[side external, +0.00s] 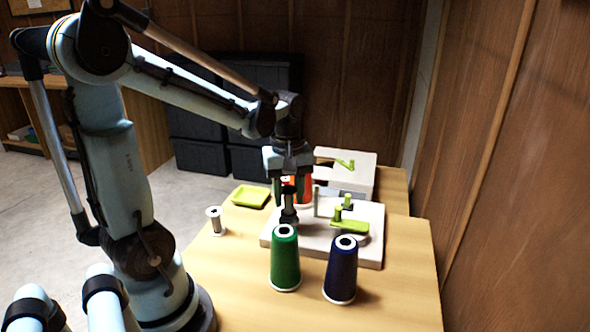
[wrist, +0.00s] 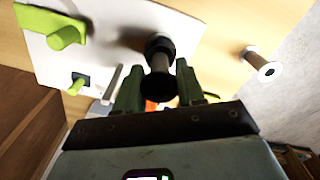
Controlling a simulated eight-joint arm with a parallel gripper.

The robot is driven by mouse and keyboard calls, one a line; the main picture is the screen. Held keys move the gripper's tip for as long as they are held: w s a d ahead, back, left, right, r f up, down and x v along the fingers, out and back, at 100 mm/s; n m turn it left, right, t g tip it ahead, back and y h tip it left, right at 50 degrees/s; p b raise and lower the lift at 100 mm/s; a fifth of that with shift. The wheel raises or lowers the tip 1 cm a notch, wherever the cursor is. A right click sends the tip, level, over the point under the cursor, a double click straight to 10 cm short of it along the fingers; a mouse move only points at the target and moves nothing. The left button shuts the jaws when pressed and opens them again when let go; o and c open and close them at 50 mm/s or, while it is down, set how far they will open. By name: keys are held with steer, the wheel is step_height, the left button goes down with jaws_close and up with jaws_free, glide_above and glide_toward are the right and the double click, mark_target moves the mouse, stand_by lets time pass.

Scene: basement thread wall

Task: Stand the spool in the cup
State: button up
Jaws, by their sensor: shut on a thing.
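My gripper (side external: 289,198) is over the white base plate, pointing down. In the wrist view its two green fingers (wrist: 159,76) are closed on a dark-ended spool (wrist: 160,86), which stands about upright between them. A small black cup (wrist: 159,46) shows just beyond the spool, on the plate. In the side view a black round part that looks like the cup (side external: 289,214) is directly under the fingers. The spool's lower end lines up with the cup, but I cannot tell whether it is inside or just above it. The fingers hide most of the spool in the side view.
A pale spool (side external: 214,221) stands left of the white plate (side external: 372,252). Green (side external: 285,260) and navy (side external: 341,272) cones stand in front; an orange cone (side external: 304,190) is behind my gripper. A lime dish (side external: 251,196) lies back left. A post and lime arm (side external: 350,226) rise from the plate.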

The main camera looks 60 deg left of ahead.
mark_target(289, 205)
steer(key=shift+f, duration=0.1)
steer(key=shift+f, duration=1.6)
steer(key=o, duration=0.9)
steer(key=shift+c, duration=0.2)
steer(key=shift+r, duration=3.5)
steer(key=shift+f, duration=0.15)
